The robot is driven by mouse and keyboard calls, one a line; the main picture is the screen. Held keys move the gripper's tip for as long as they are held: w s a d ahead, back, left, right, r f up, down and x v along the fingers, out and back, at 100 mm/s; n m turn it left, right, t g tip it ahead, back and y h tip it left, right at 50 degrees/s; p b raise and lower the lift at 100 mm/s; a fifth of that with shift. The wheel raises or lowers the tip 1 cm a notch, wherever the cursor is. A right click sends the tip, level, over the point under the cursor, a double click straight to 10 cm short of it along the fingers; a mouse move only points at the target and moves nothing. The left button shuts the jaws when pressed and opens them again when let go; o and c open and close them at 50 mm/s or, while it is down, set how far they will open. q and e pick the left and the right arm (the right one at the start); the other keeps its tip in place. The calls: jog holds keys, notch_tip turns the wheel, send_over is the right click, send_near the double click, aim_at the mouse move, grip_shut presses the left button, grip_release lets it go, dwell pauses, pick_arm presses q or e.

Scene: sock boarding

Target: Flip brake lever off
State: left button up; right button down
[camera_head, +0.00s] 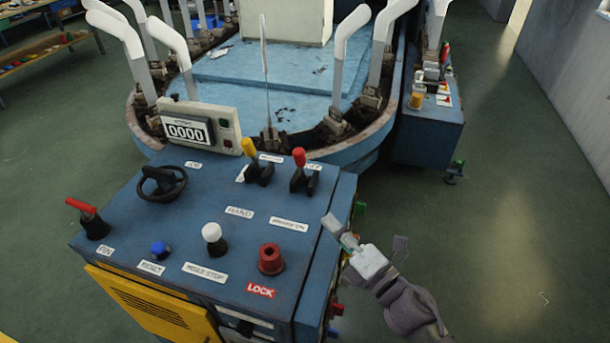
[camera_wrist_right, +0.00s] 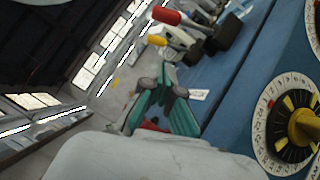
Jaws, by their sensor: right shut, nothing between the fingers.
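A blue control console (camera_head: 180,240) stands in front of me. A red-handled lever (camera_head: 299,157) and a yellow-handled lever (camera_head: 249,147) stand upright in black mounts near its back right. Small labels lie by them; a white label (camera_head: 289,224) in front of the red lever is too small to read surely. My right gripper (camera_head: 331,223) is shut and empty, beside the console's right edge, apart from both levers. In the right wrist view the shut fingers (camera_wrist_right: 166,108) show with the red lever (camera_wrist_right: 166,16) and yellow lever (camera_wrist_right: 157,40) beyond them. My left gripper is out of view.
The console top also carries a black handwheel (camera_head: 163,184), a white knob (camera_head: 212,232), a red LOCK knob (camera_head: 271,258), a blue button (camera_head: 158,248) and another red lever (camera_head: 88,213). A counter box (camera_head: 190,130) and a machine with white sock forms (camera_head: 350,40) stand behind.

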aim_at(302, 166)
jog(key=w+d+p+x, duration=0.1)
jog(key=d+p+x, duration=0.1)
jog(key=x, duration=1)
jog(key=shift+w+r+p, duration=0.3)
jog(key=shift+w+r, duration=0.1)
jog(key=shift+w, duration=0.25)
